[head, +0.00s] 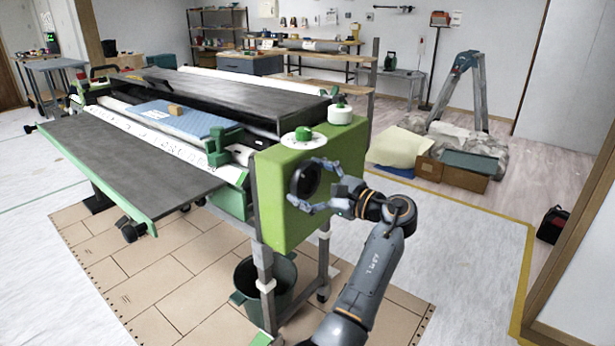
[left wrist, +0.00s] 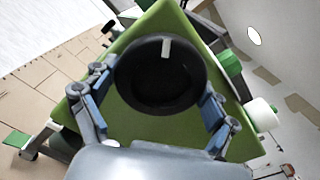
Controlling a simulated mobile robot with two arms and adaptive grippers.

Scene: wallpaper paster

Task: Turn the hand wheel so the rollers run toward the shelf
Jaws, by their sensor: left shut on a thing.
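The hand wheel (head: 305,180) is a dark disc on the end face of the green gear box (head: 345,150) at the right end of the pasting machine. In the left wrist view the wheel (left wrist: 158,88) is black and round, with a white mark near the top of its rim, slightly right of centre. My left gripper (head: 311,185) is shut on the wheel, one finger at each side of its rim; the fingers also show in the left wrist view (left wrist: 155,95). Dark and white rollers (head: 185,120) run along the machine, partly hidden by its trays. My right gripper is out of view.
A shelf unit (head: 218,20) stands against the back wall. A dark bucket (head: 265,285) stands under the machine. Cardboard boxes (head: 452,178) and a stepladder (head: 480,85) are at the right. Tile-patterned covering (head: 190,270) lies on the floor in front.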

